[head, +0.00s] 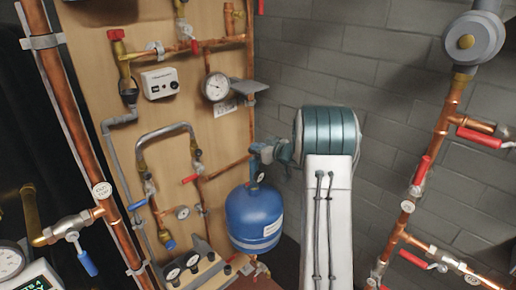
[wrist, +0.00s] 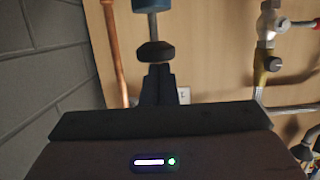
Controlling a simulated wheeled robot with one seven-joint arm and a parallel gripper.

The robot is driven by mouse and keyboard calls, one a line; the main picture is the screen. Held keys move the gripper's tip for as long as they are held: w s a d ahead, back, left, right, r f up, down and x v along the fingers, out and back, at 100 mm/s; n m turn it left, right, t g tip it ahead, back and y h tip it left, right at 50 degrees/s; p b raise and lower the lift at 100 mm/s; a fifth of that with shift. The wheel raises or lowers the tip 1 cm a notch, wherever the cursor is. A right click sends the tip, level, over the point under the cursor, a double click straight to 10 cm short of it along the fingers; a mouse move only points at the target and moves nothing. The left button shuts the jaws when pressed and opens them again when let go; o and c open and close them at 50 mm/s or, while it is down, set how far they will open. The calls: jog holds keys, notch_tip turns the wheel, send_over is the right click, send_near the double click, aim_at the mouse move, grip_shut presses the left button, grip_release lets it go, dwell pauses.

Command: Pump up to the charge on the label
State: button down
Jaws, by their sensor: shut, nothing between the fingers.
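A blue vessel (head: 254,216) stands at the lower middle of the head view with a white label (head: 272,229), too small to read. My gripper (head: 259,153) is above the vessel's top, its fingers together and empty. In the wrist view the shut fingertips (wrist: 159,70) are close to a black round knob (wrist: 155,52) on a grey stem, with a blue part (wrist: 150,5) beyond. I cannot tell whether they touch. A round dial gauge (head: 216,87) is on the wooden panel with a white tag (head: 226,107) below it. Its reading is not legible.
Copper pipes with red levers run over the wooden panel (head: 130,60) and along the brick wall (head: 320,60) at right. A grey manifold (head: 194,267) with black dials sits left of the vessel. A blue-handled valve (head: 86,262) is at lower left.

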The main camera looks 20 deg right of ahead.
jog(key=r+b+v, duration=0.1)
jog(key=b+v, duration=0.1)
jog(key=v, duration=0.8)
jog(key=shift+r, duration=0.25)
jog(key=shift+a, duration=0.15)
dwell(0.9)
